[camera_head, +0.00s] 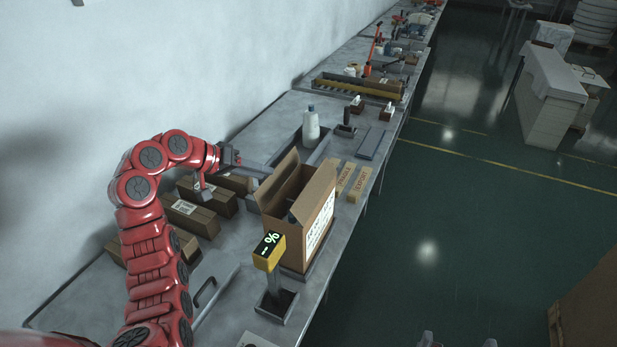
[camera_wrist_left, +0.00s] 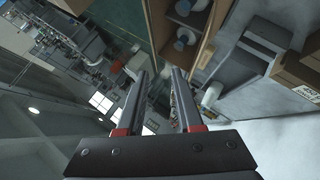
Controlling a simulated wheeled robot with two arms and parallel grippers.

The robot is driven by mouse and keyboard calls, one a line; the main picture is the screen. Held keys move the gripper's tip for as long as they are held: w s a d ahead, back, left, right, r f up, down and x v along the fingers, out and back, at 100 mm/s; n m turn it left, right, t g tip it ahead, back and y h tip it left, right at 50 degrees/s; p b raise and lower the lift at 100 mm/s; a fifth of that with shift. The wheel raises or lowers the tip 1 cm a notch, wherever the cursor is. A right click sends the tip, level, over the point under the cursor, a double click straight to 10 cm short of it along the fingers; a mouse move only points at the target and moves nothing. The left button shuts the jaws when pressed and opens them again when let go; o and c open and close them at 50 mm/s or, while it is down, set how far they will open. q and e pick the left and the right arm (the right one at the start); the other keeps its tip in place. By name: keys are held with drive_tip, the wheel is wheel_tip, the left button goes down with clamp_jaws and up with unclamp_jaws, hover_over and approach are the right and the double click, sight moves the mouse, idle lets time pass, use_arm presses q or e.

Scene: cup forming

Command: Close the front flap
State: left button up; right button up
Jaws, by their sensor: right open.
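An open cardboard box (camera_head: 292,243) stands near the table's right edge, with a printed white label on its right side. A flap (camera_head: 277,182) stands up at its left, and another brown panel (camera_head: 319,192) rises at its right; I cannot tell which is the front flap. In the left wrist view the box (camera_wrist_left: 206,42) shows at the top with blue and white items inside. My left gripper (camera_head: 253,166) is left of and behind the box, apart from it. Its fingers (camera_wrist_left: 158,72) are apart with nothing between them. Fingertips of my right gripper (camera_head: 458,341) show at the bottom edge.
A yellow scale display (camera_head: 269,252) on a post stands close before the box. Several closed brown cartons (camera_head: 190,218) lie left of it. A white bottle (camera_head: 310,127) stands in a grey tray behind.

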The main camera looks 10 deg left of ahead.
sight(309, 182)
use_arm(q)
drive_tip(key=shift+t, duration=0.4)
drive_tip(key=p+x, duration=0.2)
drive_tip(key=x, duration=0.2)
drive_tip(key=d+p+x, duration=0.1)
drive_tip(key=p+x, duration=0.1)
drive_tip(key=x, duration=0.3)
drive_tip(key=s+p+x, duration=0.1)
drive_tip(key=p+x, duration=0.1)
drive_tip(key=x, duration=0.3)
drive_tip(key=shift+w+d, duration=0.1)
drive_tip(key=shift+d, duration=0.3)
drive_tip(key=shift+w+d+f+p, duration=0.35)
drive_tip(key=shift+w+f+p, duration=0.05)
drive_tip(key=shift+f, duration=0.05)
drive_tip(key=shift+c, duration=0.2)
clamp_jaws()
